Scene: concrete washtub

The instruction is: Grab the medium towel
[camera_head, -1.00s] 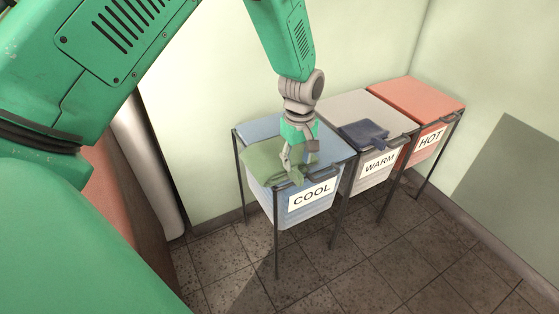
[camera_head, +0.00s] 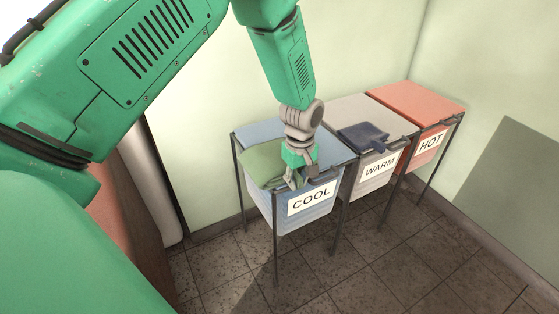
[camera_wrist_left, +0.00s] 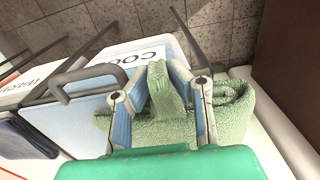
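The green towel (camera_head: 262,161) lies folded on the blue lid of the COOL bin (camera_head: 259,130). It also shows in the left wrist view (camera_wrist_left: 232,112), with a bunched fold standing up between my fingers. My left gripper (camera_head: 294,183) is at the front edge of that lid, over the towel's near end. In the left wrist view my left gripper (camera_wrist_left: 158,65) has its fingertips angled in on both sides of the fold and appears shut on it. My right gripper is not in view.
The grey WARM bin (camera_head: 345,106) stands to the right with a dark blue cloth (camera_head: 362,135) on its lid. The red HOT bin (camera_head: 415,98) is beyond it. A bin handle (camera_wrist_left: 85,78) is close beside my left fingers. The tiled floor in front is clear.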

